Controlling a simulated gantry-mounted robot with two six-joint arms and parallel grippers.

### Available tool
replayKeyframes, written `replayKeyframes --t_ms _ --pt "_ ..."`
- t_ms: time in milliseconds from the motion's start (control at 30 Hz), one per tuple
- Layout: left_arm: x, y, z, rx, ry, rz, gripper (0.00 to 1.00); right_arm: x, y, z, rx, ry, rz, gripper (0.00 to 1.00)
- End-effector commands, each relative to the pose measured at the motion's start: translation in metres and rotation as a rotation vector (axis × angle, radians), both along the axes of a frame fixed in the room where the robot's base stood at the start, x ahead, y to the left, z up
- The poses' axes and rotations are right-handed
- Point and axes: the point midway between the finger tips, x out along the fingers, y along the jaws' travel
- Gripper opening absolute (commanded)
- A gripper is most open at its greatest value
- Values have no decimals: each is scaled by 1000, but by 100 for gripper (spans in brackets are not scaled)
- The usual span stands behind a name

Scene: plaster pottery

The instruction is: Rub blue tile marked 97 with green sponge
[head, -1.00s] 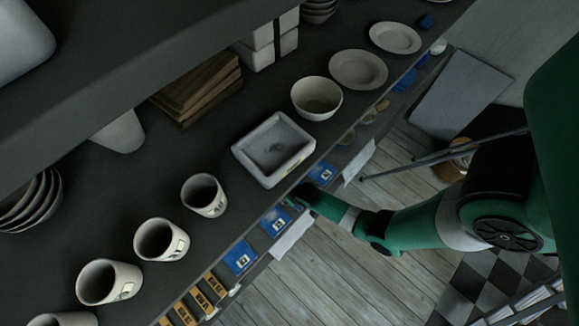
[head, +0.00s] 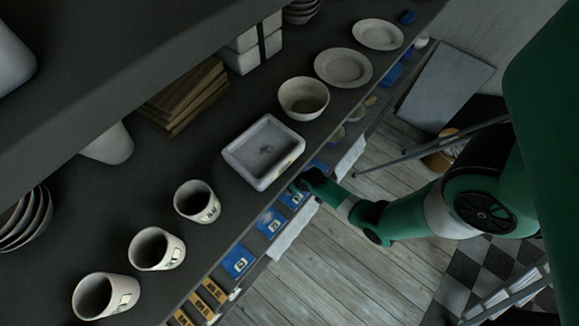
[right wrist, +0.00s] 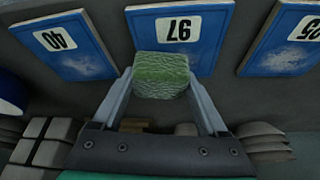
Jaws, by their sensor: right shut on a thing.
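The blue tile marked 97 (right wrist: 180,32) is at the top middle of the right wrist view, with its number upside down and a pale chalky patch on its surface. My right gripper (right wrist: 160,80) is shut on the green sponge (right wrist: 160,72), a mottled block between the two fingers. The sponge overlaps the tile's near edge in the picture; I cannot tell whether they touch. In the head view my right gripper (head: 299,186) is at the shelf's front edge among the blue tiles, whose numbers are too small to read. My left gripper is not in view.
Yellow tiles (head: 205,300) are at the bottom.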

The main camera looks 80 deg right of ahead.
Motion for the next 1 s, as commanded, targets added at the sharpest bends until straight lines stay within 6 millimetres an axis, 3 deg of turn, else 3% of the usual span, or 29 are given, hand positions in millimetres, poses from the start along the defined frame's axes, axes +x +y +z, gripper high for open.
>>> replayKeyframes --t_ms 167,500,1000 --pt "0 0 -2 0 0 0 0 -6 -14 -1 0 0 -2 16" --pt "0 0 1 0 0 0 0 -7 -14 0 0 1 1 16" --pt "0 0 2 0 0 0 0 9 20 -3 2 2 1 16"
